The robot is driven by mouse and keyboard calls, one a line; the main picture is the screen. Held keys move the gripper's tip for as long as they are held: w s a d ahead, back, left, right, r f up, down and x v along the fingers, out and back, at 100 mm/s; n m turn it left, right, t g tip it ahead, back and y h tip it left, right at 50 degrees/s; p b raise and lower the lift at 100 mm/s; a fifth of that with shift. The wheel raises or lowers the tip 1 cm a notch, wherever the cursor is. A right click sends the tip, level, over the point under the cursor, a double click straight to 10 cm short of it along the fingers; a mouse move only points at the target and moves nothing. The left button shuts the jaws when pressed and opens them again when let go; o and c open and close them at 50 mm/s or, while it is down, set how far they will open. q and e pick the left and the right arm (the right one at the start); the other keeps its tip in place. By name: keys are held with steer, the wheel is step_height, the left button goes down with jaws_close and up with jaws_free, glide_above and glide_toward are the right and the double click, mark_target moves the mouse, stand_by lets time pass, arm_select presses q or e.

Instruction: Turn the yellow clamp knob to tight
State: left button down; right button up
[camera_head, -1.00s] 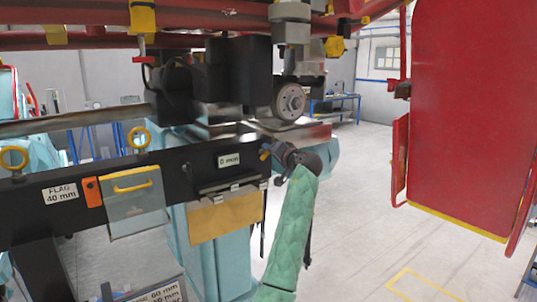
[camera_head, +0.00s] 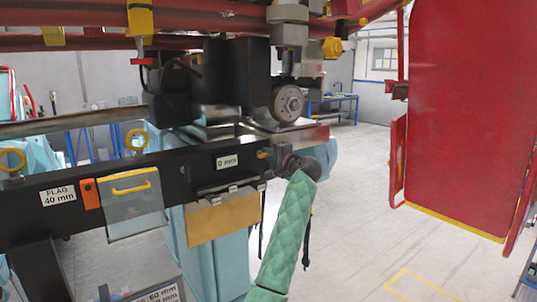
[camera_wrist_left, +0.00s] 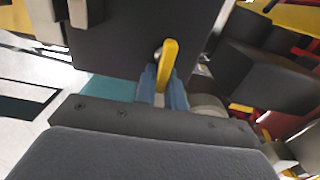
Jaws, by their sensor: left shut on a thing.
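The yellow clamp knob (camera_wrist_left: 169,62) shows in the left wrist view as a narrow yellow handle against the dark beam. It stands between the blue fingertips of my left gripper (camera_wrist_left: 163,88), which is shut on it. In the head view the left gripper (camera_head: 268,155) is at the right end of the black beam, beside the "0 mm" label. Only a small yellow bit of the knob (camera_head: 263,155) shows there; the fingers hide most of it. My right gripper is not in view.
The black beam (camera_head: 90,187) carries a "0 mm" label (camera_head: 227,161), a clear flap with a yellow handle (camera_head: 135,206) and yellow ring bolts. A grey wheel (camera_head: 288,104) sits above the gripper. A large red panel (camera_head: 465,110) hangs at the right. Open floor lies between.

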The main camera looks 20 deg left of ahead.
arm_select(q)
steer(key=shift+d, duration=0.1)
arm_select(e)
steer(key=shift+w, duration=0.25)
